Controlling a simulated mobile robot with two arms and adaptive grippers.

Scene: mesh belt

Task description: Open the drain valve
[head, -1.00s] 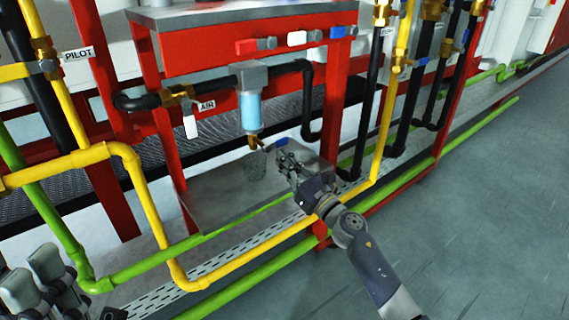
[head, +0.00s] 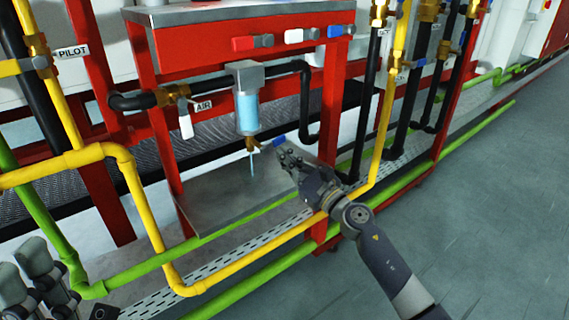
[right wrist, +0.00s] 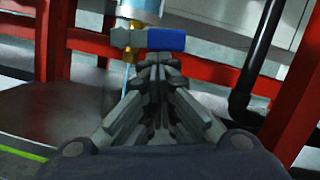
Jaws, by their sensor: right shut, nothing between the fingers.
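The drain valve (head: 252,144) is a small brass fitting under the clear blue filter bowl (head: 248,112). Its blue handle (head: 279,140) points right in the head view. In the right wrist view the blue handle (right wrist: 166,40) lies level, right of the brass body (right wrist: 126,38). A thin pale blue stream (head: 252,165) hangs below the outlet. My right gripper (head: 284,156) is shut and empty, just below the handle. In the wrist view its fingertips (right wrist: 160,62) sit just under the handle; I cannot tell whether they touch.
A grey sloped metal tray (head: 225,198) lies below the filter. A red frame post (head: 330,115) and black pipes (head: 306,105) stand close right of the valve. Yellow pipes (head: 385,120) and green pipes (head: 125,270) cross in front. The floor at right is clear.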

